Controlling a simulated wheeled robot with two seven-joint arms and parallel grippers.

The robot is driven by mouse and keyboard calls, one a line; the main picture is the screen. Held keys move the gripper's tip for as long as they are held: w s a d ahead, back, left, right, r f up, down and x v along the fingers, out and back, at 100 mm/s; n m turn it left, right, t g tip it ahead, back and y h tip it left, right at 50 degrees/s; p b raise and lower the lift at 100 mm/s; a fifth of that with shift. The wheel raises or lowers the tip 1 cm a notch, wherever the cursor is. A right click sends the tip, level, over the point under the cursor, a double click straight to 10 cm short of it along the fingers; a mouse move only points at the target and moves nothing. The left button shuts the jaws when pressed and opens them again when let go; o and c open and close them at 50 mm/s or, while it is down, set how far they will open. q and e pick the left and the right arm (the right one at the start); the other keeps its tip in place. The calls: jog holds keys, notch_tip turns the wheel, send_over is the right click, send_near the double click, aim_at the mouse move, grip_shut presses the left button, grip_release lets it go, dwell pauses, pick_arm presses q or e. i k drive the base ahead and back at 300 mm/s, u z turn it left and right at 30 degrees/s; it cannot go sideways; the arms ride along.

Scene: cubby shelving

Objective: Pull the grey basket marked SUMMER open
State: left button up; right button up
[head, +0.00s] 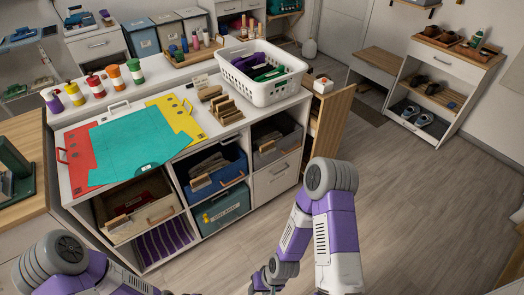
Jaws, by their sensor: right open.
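A grey basket (285,149) sits in the upper right cubby of the white shelf unit, with a small tan tag (268,147) on its front. The tag's writing is too small to read, so I cannot confirm that it says SUMMER. The basket appears to be inside its cubby. My right gripper (267,281) is low at the bottom edge, in front of and below the shelf, open and apart from the basket. Its lower part is cut off. My left arm shows at the bottom left, and its gripper is out of frame.
A blue basket (228,166) and a teal bin (222,211) fill the middle column. A beige bin (153,213) is at left. A white drawer (277,178) lies below the grey basket. A white laundry basket (268,91) stands on top. The floor (415,215) at right is clear.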

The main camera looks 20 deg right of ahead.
aim_at(291, 131)
jog(key=z, duration=1.25)
jog(key=i, duration=1.95)
jog(key=u, duration=1.1)
